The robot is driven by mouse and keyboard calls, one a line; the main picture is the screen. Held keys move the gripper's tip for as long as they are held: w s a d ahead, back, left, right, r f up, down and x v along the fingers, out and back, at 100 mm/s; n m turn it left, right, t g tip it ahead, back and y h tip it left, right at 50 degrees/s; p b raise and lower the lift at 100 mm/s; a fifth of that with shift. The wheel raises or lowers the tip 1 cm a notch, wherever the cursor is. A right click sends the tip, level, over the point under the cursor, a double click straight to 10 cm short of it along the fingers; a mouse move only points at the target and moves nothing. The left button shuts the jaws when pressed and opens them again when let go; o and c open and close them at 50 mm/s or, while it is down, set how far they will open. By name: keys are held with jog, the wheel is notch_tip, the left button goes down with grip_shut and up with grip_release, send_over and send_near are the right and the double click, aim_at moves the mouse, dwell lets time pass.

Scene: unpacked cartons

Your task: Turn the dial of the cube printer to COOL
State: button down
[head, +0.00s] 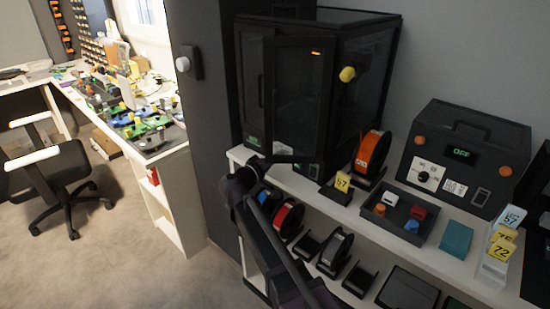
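The cube printer appears to be the large black enclosure (300,90) with dark glass panels, standing at the left end of the white shelf. An orange light shows at its upper front, and a small green display sits low on its front left. A black box (466,150) with a handle, a display that seems to read OFF and a white dial (430,175) stands farther right. My dark arm rises from the bottom centre to below the enclosure; its gripper cannot be made out.
The white shelf (400,218) also carries an orange spool (371,153), a dark tray (393,213) of small parts, a teal box (456,238) and number cards (502,243). A chair (50,175) and workbench are left; floor between is clear.

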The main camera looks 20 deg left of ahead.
jog(key=shift+n, duration=0.4)
jog(key=n, duration=0.3)
jog(key=shift+d, duration=0.15)
jog(key=shift+n, duration=2.6)
jog(key=shift+c, duration=1.7)
grip_release()
jog(key=shift+s, duration=0.15)
jog(key=v, duration=1.2)
